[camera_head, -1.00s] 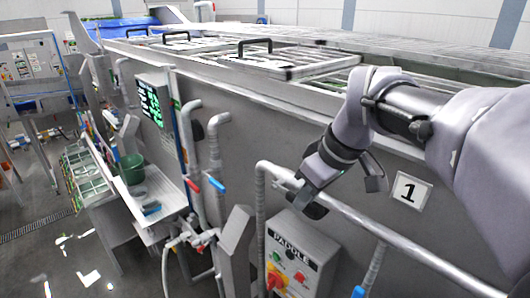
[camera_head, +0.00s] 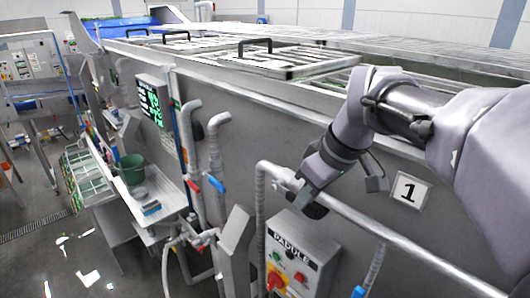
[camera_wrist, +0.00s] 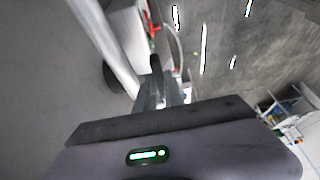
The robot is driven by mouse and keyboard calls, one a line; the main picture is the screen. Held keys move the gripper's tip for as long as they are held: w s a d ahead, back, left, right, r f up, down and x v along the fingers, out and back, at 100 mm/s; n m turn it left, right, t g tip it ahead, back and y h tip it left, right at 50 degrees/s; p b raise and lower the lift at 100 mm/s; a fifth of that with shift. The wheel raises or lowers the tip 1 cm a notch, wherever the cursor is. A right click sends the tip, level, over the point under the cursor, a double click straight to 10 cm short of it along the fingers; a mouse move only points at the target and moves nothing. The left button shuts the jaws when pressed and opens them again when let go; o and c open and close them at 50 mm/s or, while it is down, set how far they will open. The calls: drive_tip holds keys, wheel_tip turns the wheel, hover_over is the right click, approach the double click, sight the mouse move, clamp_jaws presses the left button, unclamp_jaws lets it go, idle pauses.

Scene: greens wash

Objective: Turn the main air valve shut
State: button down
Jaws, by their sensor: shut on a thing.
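My gripper (camera_head: 309,204) is at the pale pipe above the paddle box, in the middle right of the head view. Its dark fingers also show in the wrist view (camera_wrist: 168,92), shut on a dark lever-like handle (camera_wrist: 155,66) close to the pale pipe. I cannot tell for sure that this handle belongs to the main air valve. In the head view my wrist and fingers hide the grasp. A red lever (camera_head: 194,186) and a blue lever (camera_head: 216,184) sit on upright pipes to the left, apart from my gripper.
The pale pipe (camera_head: 385,232) runs down to the right past a sign marked 1 (camera_head: 409,192). The grey paddle box (camera_head: 298,252) with a red knob stands just below my gripper. The tank wall (camera_head: 300,118) is close behind. Open floor (camera_head: 40,260) lies at the left.

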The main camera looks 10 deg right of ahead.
sight(306, 211)
wheel_tip(306, 211, down, 3)
drive_tip(key=t+y+b, duration=0.1)
drive_tip(key=b, duration=0.6)
drive_tip(key=shift+s+d, duration=0.15)
drive_tip(key=f+t+b, duration=0.1)
drive_tip(key=b, duration=0.3)
drive_tip(key=shift+t+y, duration=0.3)
drive_tip(key=shift+y, duration=0.1)
drive_tip(key=shift+f+b, duration=0.15)
drive_tip(key=shift+b, duration=0.85)
drive_tip(key=shift+t+y+b, duration=0.3)
drive_tip(key=shift+t+b, duration=0.1)
drive_tip(key=shift+b, duration=0.2)
drive_tip(key=shift+r, duration=0.35)
drive_tip(key=c, duration=1.7)
unclamp_jaws()
